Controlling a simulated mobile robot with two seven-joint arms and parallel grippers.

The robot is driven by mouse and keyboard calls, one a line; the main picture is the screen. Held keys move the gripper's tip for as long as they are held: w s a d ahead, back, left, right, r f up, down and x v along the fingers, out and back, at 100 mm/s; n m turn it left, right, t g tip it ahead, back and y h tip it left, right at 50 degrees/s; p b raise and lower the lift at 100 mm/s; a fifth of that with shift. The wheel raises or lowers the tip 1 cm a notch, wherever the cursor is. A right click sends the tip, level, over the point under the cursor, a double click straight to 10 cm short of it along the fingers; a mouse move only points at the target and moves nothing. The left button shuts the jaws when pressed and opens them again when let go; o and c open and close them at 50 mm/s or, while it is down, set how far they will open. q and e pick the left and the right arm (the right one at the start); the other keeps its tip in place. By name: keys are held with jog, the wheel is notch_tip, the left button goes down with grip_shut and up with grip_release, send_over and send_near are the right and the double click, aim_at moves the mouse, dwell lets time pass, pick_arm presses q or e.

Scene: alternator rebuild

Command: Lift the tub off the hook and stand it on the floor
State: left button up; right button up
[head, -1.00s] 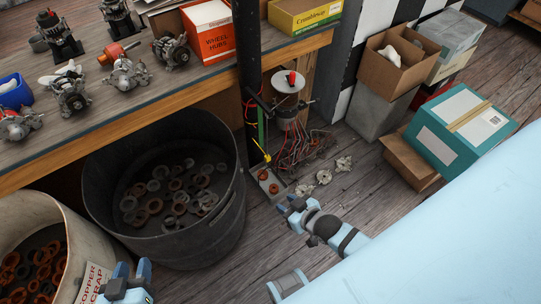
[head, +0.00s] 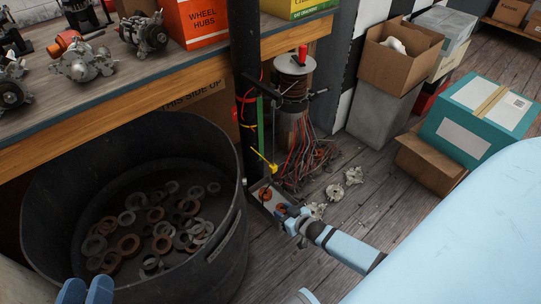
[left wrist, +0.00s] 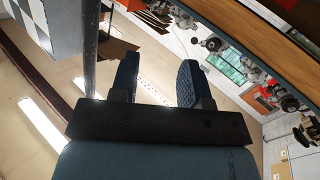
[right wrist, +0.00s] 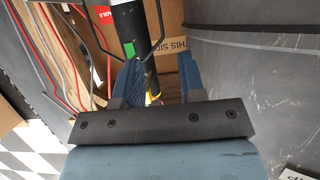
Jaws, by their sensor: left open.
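Pale castings (head: 354,176) lie right. The bench (head: 110,122) overhangs behind.

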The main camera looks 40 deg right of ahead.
aim_at(263, 206)
jog(key=b+x, duration=0.2)
jog(key=x, duration=0.4)
jog(key=shift+f+b, duration=0.1)
jog(key=shift+b, duration=0.2)
jog(key=b+x, duration=0.1)
jog(key=x, duration=0.1)
jog(key=b+x, duration=0.2)
jog(key=x, duration=0.1)
jog(key=shift+w+r+b, duration=0.25)
jog(key=shift+w+b, duration=0.05)
jog(key=shift+w, duration=0.3)
pick_arm(q)
jog(key=w+a+m, duration=0.1)
jog(key=m, duration=0.1)
jog(key=w+f+m+t, duration=0.1)
jog(key=shift+w+a+m+t, duration=0.3)
jog(key=shift+a+m, duration=0.05)
jog(key=shift+m, duration=0.05)
pick_arm(e)
jog(key=shift+c, duration=0.5)
grip_shut()
pick_arm(q)
jog(key=shift+f+h, duration=0.1)
jog(key=shift+h, duration=0.3)
pick_arm(e)
jog(key=shift+w+r, duration=0.1)
jog(key=shift+r, duration=0.05)
